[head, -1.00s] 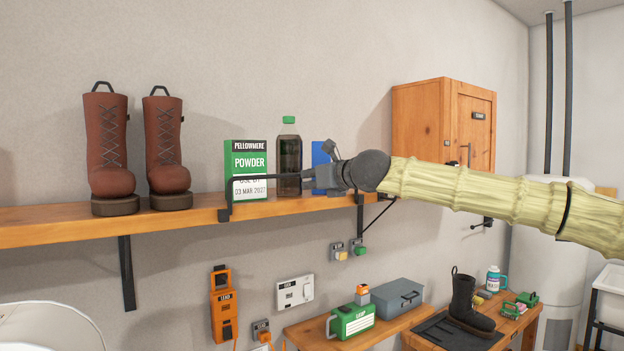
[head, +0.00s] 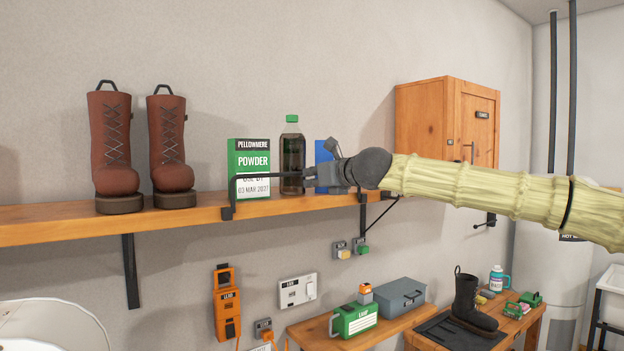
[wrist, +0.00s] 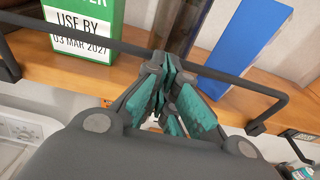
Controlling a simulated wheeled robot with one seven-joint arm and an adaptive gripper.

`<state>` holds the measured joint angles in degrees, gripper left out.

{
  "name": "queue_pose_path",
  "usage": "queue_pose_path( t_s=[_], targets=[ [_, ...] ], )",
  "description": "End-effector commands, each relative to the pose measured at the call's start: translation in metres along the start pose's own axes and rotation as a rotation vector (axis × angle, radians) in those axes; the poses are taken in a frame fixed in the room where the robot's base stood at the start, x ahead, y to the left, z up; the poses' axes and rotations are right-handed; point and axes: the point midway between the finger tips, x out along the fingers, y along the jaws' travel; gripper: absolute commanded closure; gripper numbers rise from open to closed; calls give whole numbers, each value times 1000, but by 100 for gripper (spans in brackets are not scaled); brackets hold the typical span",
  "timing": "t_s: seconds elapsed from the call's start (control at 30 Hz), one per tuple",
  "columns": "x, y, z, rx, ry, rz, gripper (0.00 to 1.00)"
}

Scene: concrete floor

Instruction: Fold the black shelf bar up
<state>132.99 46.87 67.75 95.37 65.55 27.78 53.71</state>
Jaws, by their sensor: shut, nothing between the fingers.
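The black shelf bar (head: 262,176) is a thin bent rod on the front of the wooden shelf. It stands raised above the shelf edge, its long part level, crossing in front of the green powder box. It also runs across the wrist view (wrist: 95,38), with its right end bent down to a bracket. My gripper (head: 308,176) is at the middle of the bar, shut with nothing held. In the wrist view its teal-padded fingers (wrist: 167,72) overlap the bar and hide a short piece of it. I cannot tell whether they touch it.
The powder box (head: 252,165), a dark bottle (head: 292,160) and a blue item (head: 323,152) stand on the shelf (head: 60,222) behind the bar. Brown boots (head: 113,160) stand to the left. A wooden cabinet (head: 425,115) hangs to the right, behind my arm.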

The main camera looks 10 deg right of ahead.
Motion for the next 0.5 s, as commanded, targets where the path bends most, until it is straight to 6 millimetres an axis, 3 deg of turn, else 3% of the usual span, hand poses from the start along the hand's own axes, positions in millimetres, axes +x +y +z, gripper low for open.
queue_pose_path(
  t_s=[0.5],
  targets=[
    [-74,2,5,-1,-6,8,100]
  ],
)
